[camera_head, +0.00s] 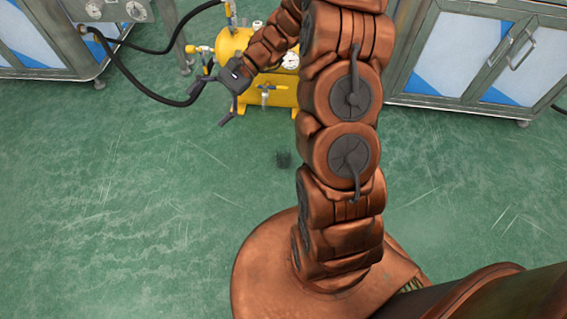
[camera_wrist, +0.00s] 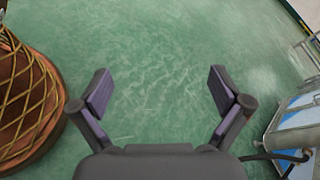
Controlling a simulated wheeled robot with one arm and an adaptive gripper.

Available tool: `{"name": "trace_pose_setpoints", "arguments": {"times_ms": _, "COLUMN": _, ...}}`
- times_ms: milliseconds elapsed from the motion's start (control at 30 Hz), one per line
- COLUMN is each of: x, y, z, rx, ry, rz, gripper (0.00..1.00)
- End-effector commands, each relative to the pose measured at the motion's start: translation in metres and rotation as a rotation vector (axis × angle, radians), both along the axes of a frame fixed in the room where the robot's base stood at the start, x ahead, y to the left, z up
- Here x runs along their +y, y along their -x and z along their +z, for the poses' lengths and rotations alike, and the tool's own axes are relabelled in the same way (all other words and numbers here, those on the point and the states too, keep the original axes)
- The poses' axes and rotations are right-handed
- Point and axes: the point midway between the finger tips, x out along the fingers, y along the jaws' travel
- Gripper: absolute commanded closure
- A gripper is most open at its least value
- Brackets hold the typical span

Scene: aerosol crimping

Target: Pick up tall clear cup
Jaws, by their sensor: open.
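No cup shows in the wrist view.
A yellow compressor (camera_head: 232,44) with gauges and a black hose (camera_head: 150,93) stands behind my gripper. Metal cabinets stand at the back left (camera_head: 35,40) and back right (camera_head: 480,50). The green floor (camera_head: 110,200) is clear on the left.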

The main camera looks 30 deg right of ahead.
Motion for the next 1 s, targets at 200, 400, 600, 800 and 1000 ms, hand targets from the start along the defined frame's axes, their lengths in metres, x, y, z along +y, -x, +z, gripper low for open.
{"name": "trace_pose_setpoints", "arguments": {"times_ms": 200, "x": -0.037, "y": -0.041, "z": -0.077, "rx": 0.069, "ry": -0.114, "rz": -0.169, "gripper": 0.0}}
{"name": "trace_pose_setpoints", "arguments": {"times_ms": 400, "x": -0.076, "y": -0.069, "z": -0.144, "rx": 0.122, "ry": -0.209, "rz": -0.322, "gripper": 0.0}}
{"name": "trace_pose_setpoints", "arguments": {"times_ms": 600, "x": -0.121, "y": -0.087, "z": -0.218, "rx": 0.173, "ry": -0.294, "rz": -0.481, "gripper": 0.0}}
{"name": "trace_pose_setpoints", "arguments": {"times_ms": 800, "x": -0.17, "y": -0.094, "z": -0.297, "rx": 0.214, "ry": -0.369, "rz": -0.64, "gripper": 0.0}}
{"name": "trace_pose_setpoints", "arguments": {"times_ms": 1000, "x": -0.219, "y": -0.088, "z": -0.381, "rx": 0.252, "ry": -0.434, "rz": -0.796, "gripper": 0.0}}
